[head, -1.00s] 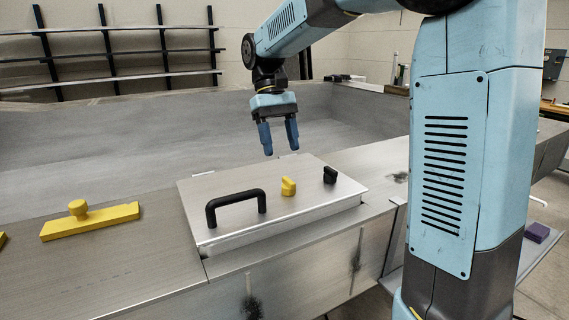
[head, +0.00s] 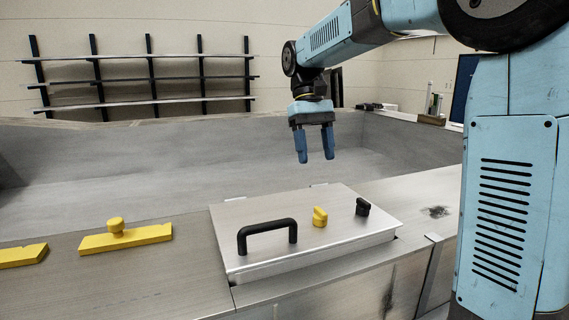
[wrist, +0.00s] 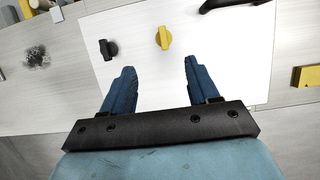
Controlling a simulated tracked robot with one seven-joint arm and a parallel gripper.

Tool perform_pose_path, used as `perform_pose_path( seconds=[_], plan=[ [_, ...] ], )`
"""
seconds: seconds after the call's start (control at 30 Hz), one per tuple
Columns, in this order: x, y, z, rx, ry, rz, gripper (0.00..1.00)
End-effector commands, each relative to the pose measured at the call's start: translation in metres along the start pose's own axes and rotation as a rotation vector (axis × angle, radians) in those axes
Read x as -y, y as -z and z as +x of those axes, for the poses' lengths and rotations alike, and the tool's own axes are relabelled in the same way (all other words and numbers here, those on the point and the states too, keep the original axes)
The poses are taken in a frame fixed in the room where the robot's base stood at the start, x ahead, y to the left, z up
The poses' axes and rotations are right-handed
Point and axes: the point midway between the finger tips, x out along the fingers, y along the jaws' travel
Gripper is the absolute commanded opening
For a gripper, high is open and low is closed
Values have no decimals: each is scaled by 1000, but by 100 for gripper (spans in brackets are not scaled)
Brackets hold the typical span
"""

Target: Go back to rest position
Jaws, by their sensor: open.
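My gripper (head: 316,146) hangs above the back edge of the metal hatch lid, fingers pointing down, open and empty. In the wrist view my gripper (wrist: 158,90) shows its two blue fingers apart with only the pale lid between and below them. The lid (head: 285,205) lies flat on the metal deck and carries a black handle (head: 267,233), a yellow knob (head: 320,217) and a black knob (head: 362,207). The knobs also show in the wrist view, yellow (wrist: 163,38) and black (wrist: 108,49), apart from the fingers.
Yellow blocks lie on the deck to the left, one with a round knob (head: 125,237) and another (head: 22,255) at the left edge. A grey wall (head: 200,160) runs behind. A dark rack (head: 150,75) stands on the far wall. The air around my gripper is clear.

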Motion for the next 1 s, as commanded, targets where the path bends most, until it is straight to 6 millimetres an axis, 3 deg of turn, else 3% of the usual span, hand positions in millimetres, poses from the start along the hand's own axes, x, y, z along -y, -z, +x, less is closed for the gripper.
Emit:
perform_pose_path(
  seconds=[0.5,1.0],
  plan=[
    [-33,-101,52,-369,-13,152,60],
    [-52,-174,129,-723,-15,285,60]
  ],
)
